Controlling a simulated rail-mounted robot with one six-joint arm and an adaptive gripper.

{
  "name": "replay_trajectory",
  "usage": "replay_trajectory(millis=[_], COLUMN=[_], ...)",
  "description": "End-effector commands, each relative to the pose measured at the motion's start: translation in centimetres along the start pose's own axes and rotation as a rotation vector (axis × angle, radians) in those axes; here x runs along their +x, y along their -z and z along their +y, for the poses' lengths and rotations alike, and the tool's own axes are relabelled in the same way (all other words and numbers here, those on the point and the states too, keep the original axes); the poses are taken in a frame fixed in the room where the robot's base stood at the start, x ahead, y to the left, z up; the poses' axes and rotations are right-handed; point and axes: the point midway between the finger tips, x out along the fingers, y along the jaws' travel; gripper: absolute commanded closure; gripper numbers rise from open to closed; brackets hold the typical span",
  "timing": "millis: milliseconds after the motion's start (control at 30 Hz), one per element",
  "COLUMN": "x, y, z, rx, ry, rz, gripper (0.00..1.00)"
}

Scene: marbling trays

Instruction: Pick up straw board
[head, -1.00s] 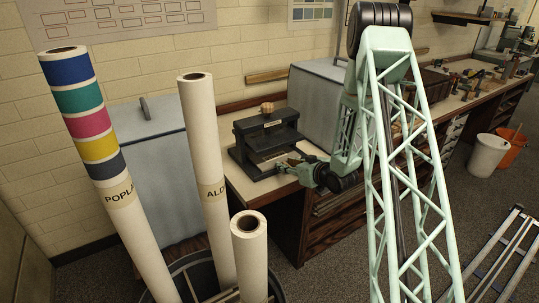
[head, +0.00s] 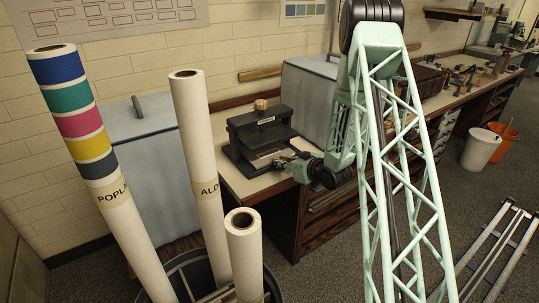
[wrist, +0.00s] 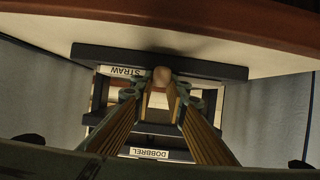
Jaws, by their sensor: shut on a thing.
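The straw board shows in the wrist view as a dark board marked by an upside-down STRAW label (wrist: 120,71), with a round wooden knob (wrist: 161,76) at its middle. My gripper (wrist: 156,93) is shut on the straw board at this knob; the exact contact is hard to see. In the head view my gripper (head: 285,161) is low at the front of a black rack (head: 250,135) on the bench. The straw board itself is mostly hidden there by the gripper and rack.
Tall paper rolls (head: 205,150) rise from a bin in the foreground.

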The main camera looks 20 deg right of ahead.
Motion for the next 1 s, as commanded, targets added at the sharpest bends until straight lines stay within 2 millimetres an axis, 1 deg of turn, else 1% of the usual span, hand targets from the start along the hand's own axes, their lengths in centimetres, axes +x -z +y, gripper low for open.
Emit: replay_trajectory(millis=[267,667,700,867,1000], x=[-0.2,-1.6,-2.2,-4.6,-7.3], y=[0.6,3.6,3.0,2.0,0.9], z=[0.0,0.1,0.1,0.1,0.1], rx=[-0.001,0.000,0.003,0.003,0.004], ry=[0.000,-0.001,-0.002,-0.002,-0.002], rz=[0.001,0.002,-0.001,-0.001,-0.001], gripper=[0.97,0.97,0.97,0.97,0.97])
